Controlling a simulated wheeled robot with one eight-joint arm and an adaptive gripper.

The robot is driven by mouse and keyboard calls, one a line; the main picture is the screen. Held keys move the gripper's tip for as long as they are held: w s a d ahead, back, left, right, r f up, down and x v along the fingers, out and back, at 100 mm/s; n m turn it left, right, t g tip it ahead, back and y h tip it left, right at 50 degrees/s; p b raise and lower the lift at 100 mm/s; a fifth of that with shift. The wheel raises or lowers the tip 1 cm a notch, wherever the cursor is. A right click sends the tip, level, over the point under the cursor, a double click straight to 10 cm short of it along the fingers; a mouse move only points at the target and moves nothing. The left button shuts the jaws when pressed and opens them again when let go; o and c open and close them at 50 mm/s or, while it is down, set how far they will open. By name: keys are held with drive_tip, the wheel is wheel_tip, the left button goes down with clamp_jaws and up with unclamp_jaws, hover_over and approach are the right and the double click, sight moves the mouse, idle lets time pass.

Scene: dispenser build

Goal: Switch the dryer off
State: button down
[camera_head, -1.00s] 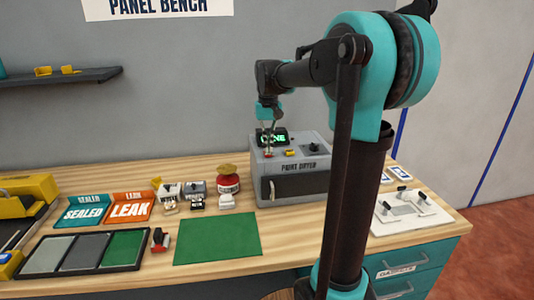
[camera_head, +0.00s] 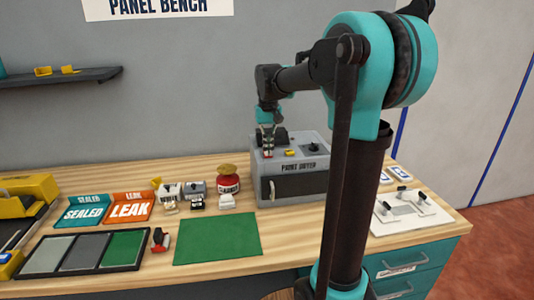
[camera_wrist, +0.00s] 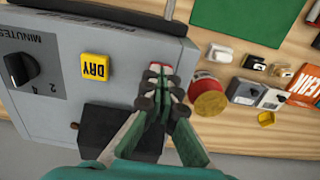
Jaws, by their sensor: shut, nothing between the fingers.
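The panel dryer (camera_head: 322,150) is a grey box with a dark front door, standing at the back of the bench. Its top carries a yellow DRY button (camera_wrist: 95,67), a black minutes knob (camera_wrist: 20,68) and a black display (camera_wrist: 104,128), which looks dark. My gripper (camera_head: 268,153) is shut and empty, pointing down over the top's left side. In the wrist view its fingertips (camera_wrist: 161,72) are at a small red switch (camera_wrist: 174,72), mostly hidden behind them. I cannot tell whether they touch it or how it is set.
A red jar (camera_head: 229,183) with a tan top stands left of the dryer, beside small stamp-like items. A green panel (camera_head: 218,238) lies in front. SEALED (camera_head: 83,212) and LEAK (camera_head: 131,208) trays are further left. A white plate (camera_head: 410,211) with dark-tipped parts lies right.

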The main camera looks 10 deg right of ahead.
drive_tip(key=shift+r, duration=3.5)
